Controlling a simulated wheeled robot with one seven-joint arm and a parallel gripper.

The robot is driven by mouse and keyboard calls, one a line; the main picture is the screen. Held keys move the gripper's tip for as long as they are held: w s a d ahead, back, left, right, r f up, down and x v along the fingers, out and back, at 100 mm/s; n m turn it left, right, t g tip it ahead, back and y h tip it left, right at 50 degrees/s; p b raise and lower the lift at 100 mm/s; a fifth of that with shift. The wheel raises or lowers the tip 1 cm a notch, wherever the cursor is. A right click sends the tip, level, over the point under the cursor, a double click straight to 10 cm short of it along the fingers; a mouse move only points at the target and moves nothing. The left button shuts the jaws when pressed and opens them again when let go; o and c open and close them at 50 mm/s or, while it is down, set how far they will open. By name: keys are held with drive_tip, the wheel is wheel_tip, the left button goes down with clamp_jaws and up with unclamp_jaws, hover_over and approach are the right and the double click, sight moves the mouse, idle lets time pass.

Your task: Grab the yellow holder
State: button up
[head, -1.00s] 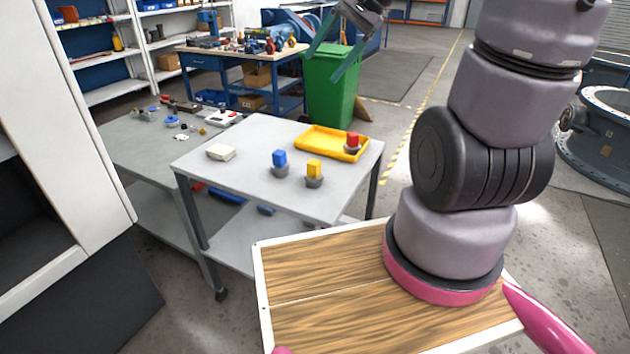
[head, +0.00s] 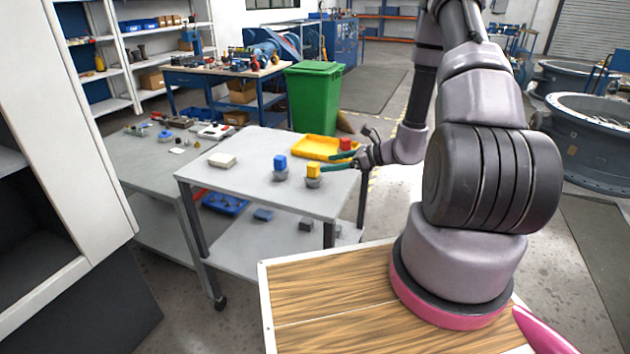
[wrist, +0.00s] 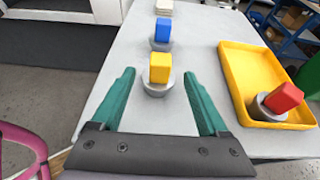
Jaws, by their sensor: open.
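The yellow holder is a yellow block (head: 313,170) on a round grey base (head: 313,182), standing upright near the front right edge of the grey table. It also shows in the wrist view (wrist: 160,68), ahead of and between my finger tips, with its base (wrist: 157,87) between the tips' lines. My gripper (head: 337,161) is open and empty, reaching in over the table's right side; its two green fingers also show in the wrist view (wrist: 165,98). I cannot tell whether the fingers are level with the base.
A blue holder (head: 280,163) stands just left of the yellow one. A red holder (head: 345,145) sits in the yellow tray (head: 312,148) behind my gripper. A whitish block (head: 222,160) lies at the table's left. The table's (head: 240,185) front left is clear.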

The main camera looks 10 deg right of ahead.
sight(312, 178)
drive_tip(key=shift+f, duration=0.45)
drive_tip(key=x, duration=1)
drive_tip(key=shift+w+f, duration=0.25)
clamp_jaws()
drive_tip(key=shift+r, duration=0.1)
idle(0.6)
